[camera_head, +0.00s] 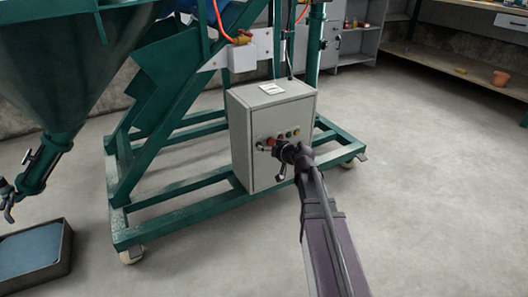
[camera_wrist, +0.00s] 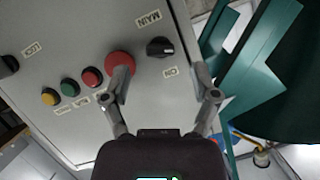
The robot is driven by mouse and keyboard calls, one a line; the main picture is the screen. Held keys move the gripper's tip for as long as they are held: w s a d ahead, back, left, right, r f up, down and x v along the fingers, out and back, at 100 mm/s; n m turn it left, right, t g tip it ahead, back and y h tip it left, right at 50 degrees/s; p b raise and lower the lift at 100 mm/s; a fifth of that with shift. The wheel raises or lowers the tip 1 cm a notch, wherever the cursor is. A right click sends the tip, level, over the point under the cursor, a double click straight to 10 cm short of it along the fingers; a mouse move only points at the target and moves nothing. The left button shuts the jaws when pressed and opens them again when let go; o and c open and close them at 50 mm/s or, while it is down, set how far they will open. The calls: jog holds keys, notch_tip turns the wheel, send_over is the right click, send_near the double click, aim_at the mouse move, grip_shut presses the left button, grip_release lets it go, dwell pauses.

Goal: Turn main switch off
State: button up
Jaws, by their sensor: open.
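The main switch (camera_wrist: 160,47) is a black rotary knob on the grey control box, beside a MAIN label, in the wrist view. A white mark shows on its right side. The left finger overlaps the edge of the large red button (camera_wrist: 119,65). In the head view my gripper (camera_head: 277,160) is at the front of the control box (camera_head: 240,160); the switch cannot be made out there.
Red (camera_wrist: 92,77), green (camera_wrist: 69,87) and yellow (camera_wrist: 50,97) buttons and another black knob (camera_wrist: 8,65) share the panel. The green frame (camera_head: 165,214) surrounds the box's base. A grey-blue tray (camera_head: 35,250) lies at left. Floor at right is clear.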

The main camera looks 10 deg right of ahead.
jog(key=shift+b+x, duration=0.3)
jog(key=shift+x, duration=1)
grip_shut()
